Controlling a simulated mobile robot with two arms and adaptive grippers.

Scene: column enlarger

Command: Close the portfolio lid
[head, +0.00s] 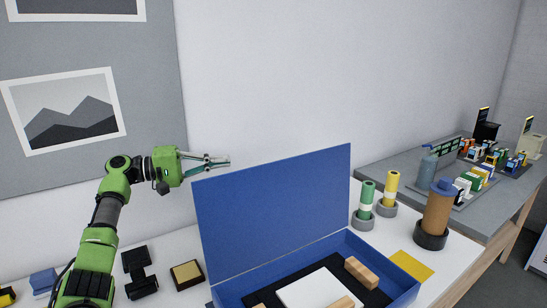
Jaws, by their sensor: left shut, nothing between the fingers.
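The blue portfolio box (393,264) stands on the white table at the lower middle. Its blue lid (275,205) is open and stands nearly upright along the box's far left side. Inside lie a black lining, a white sheet or block (308,289) and light wooden blocks (361,272). My left gripper (226,162) is shut and empty, close to the lid's upper left corner; I cannot tell whether it touches the lid. The near part of the box is cut off by the frame. My right gripper is not in view.
Black and yellow items (187,274) lie left of the lid. A grey bench (400,172) with several small goods is behind right.

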